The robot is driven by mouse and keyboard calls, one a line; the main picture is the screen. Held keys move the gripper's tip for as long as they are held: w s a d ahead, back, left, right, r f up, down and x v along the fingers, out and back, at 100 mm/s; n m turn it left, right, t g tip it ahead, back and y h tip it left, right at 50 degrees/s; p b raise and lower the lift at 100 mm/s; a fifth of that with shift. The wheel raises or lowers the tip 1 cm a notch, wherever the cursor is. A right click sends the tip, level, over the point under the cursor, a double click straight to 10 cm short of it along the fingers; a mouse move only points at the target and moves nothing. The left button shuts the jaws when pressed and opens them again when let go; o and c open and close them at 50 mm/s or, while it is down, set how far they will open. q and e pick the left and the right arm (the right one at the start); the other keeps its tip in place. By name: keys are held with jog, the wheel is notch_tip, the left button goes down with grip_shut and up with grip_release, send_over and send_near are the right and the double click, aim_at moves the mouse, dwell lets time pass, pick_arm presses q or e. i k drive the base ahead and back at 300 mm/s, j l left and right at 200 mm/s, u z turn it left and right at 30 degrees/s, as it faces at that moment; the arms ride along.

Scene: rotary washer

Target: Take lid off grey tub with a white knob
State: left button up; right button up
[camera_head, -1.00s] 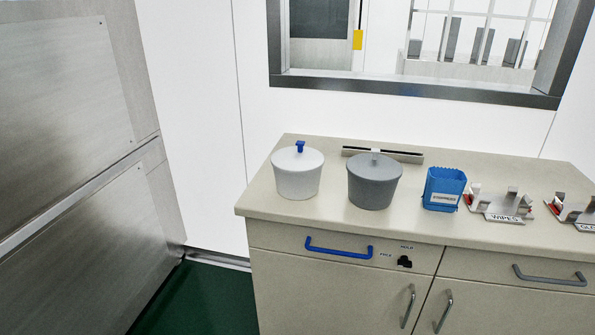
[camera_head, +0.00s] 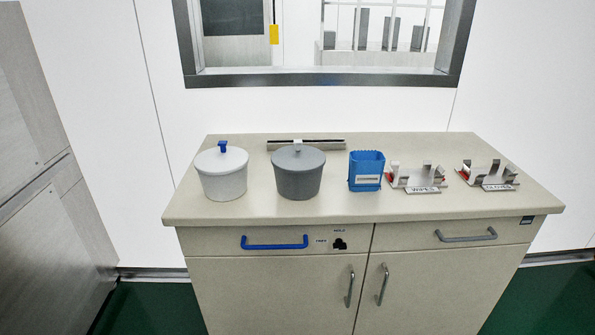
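A grey tub (camera_head: 298,178) stands upright on the counter, left of the middle. Its grey lid (camera_head: 310,157) is on, with a small knob (camera_head: 297,149) on top that looks grey rather than clearly white. Left of it, apart, stands a white tub (camera_head: 223,180) with a white lid (camera_head: 211,161) on and a blue knob (camera_head: 223,146). Neither of my grippers shows in the head view.
The beige counter (camera_head: 260,212) has a blue box (camera_head: 366,172) right of the tubs, then two metal holders (camera_head: 417,178) (camera_head: 489,175). A metal bar (camera_head: 330,144) lies behind the grey tub. The counter's front strip is clear. A metal cabinet (camera_head: 45,240) stands at left.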

aim_at(299, 158)
jog(key=i+l+u, duration=0.15)
jog(key=l+u, duration=0.25)
jog(key=i+l+u, duration=0.15)
jog(key=l+u, duration=0.6)
jog(key=l, duration=0.15)
